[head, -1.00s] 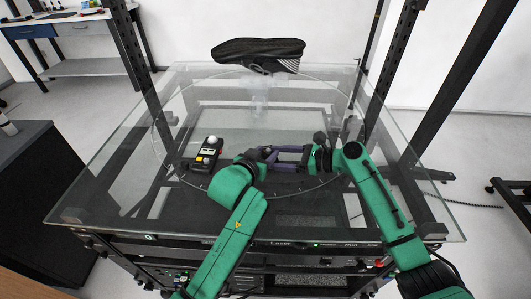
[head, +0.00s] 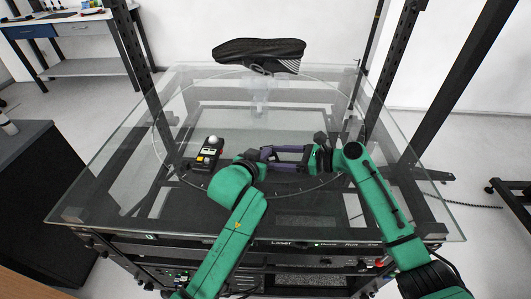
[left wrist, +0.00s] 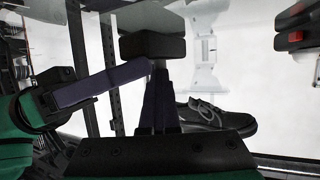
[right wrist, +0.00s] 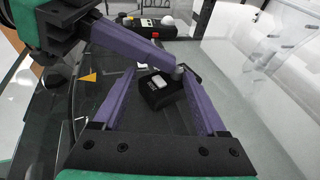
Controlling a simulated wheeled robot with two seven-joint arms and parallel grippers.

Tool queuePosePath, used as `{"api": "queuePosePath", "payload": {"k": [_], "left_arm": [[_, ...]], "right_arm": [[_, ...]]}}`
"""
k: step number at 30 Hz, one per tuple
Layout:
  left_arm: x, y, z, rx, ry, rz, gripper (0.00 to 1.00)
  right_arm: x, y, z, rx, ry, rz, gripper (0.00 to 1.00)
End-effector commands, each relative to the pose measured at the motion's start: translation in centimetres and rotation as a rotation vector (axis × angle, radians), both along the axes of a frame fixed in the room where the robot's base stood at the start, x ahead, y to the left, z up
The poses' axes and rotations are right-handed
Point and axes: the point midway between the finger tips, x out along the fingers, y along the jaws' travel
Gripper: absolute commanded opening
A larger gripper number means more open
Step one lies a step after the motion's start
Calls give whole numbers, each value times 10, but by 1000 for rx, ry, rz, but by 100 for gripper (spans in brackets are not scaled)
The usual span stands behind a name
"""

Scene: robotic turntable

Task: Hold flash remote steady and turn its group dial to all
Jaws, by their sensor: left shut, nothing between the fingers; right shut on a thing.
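The flash remote is a small black box with a pale label, seen in the right wrist view (right wrist: 160,92); a short grey knob stands at its upper right edge. My right gripper (right wrist: 157,78) is shut on the remote, one purple finger on each side. In the left wrist view the remote (left wrist: 153,46) is a dark block straight ahead of my left gripper (left wrist: 160,68). The left fingers are closed together, with their tips at or very near the knob; I cannot tell if they touch. The dial's marks are too small to read.
A black handheld device with a white dome (head: 207,152) lies on the glass table (head: 110,190), left of my grippers. A black shoe (head: 258,53) stands at the back. Dark frame posts (head: 146,70) rise at the sides. The glass behind my grippers is mostly clear.

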Motion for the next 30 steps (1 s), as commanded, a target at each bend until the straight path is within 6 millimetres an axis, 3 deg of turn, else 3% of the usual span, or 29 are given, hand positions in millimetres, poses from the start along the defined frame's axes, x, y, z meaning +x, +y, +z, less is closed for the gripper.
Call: {"api": "queuePosePath", "payload": {"k": [1,19,20,23,24,30], "left_arm": [[-1,-3,-4,-3,6,-6,0],[-1,-3,-5,-2,8,-7,0],[-1,-3,-5,-2,8,-7,5],[-1,-3,-5,-2,9,-6,43],[-1,-2,-5,-1,9,-4,51],[0,-1,-4,0,5,-2,51]], "right_arm": [[-8,1,-19,-21,37,17,43],[-8,2,-19,-20,38,16,43],[-9,2,-19,-20,38,16,43],[-9,2,-19,-20,38,16,44],[-8,2,-19,-20,38,16,44],[-8,1,-20,-21,37,17,43]]}}
